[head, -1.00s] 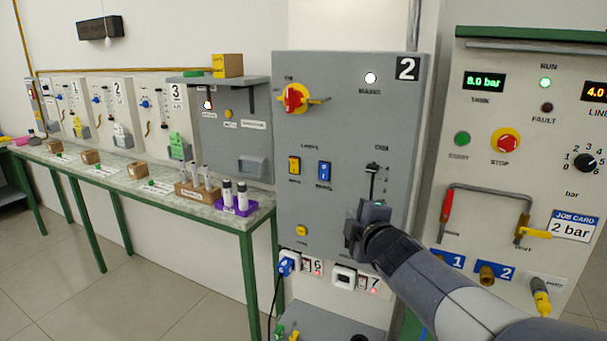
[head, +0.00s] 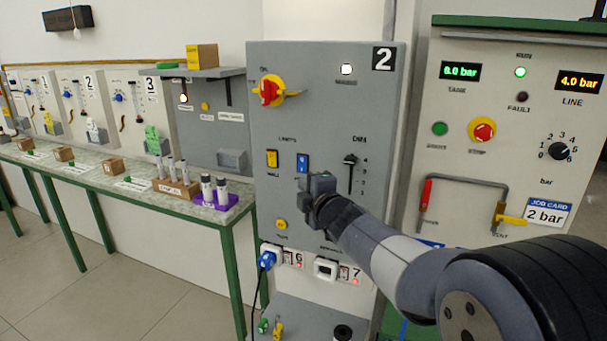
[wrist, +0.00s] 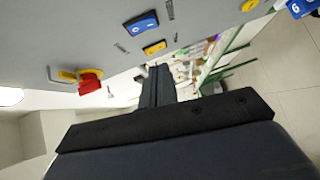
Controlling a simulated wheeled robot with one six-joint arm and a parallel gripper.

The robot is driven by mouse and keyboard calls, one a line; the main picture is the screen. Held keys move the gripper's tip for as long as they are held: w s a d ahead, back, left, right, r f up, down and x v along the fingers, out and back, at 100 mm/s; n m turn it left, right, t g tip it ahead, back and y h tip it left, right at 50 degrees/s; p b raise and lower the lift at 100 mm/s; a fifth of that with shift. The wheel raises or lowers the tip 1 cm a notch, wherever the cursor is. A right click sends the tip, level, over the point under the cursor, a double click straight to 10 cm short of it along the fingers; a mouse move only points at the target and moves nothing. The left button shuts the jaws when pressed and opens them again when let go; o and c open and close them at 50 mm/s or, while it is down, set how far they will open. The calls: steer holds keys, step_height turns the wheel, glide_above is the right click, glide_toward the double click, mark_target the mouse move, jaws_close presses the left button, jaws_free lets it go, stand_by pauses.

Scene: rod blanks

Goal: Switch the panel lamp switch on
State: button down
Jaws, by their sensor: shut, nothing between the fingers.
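The grey cabinet (head: 330,110) marked 2 has two rocker switches under a lamps label: a yellow one (head: 272,158) on the left and a blue one (head: 302,163) on the right. Small print under the blue rocker is hidden by my gripper now; it looked like "panel" earlier. My gripper (head: 307,192) is shut and empty, just below the blue rocker in the head view. In the wrist view the closed fingers (wrist: 158,80) point past the blue rocker (wrist: 141,24) and yellow rocker (wrist: 154,47), apparently touching neither. I cannot tell which way the rockers are tipped.
A red rotary handle (head: 269,91) on yellow, a lit white lamp (head: 346,69), a dim slider (head: 350,162) and a yellow button (head: 281,224) share the cabinet face. Sockets with a blue plug (head: 266,260) sit below. A bench stands left, a pressure panel right.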

mark_target(298, 171)
steer(key=shift+w+a+f+p, duration=0.15)
steer(key=shift+w+p, duration=0.4)
steer(key=shift+w, duration=0.85)
steer(key=shift+w+a+f+p, duration=0.15)
steer(key=shift+w+p, duration=0.45)
steer(key=shift+w, duration=0.85)
steer(key=shift+w+a+f+p, duration=0.15)
steer(key=shift+w+p, duration=0.4)
steer(key=shift+w, duration=0.85)
steer(key=shift+f, duration=0.1)
steer(key=shift+w+d+f+b, duration=0.15)
steer(key=shift+f+b, duration=0.1)
steer(key=shift+b, duration=0.95)
steer(key=shift+r, duration=0.25)
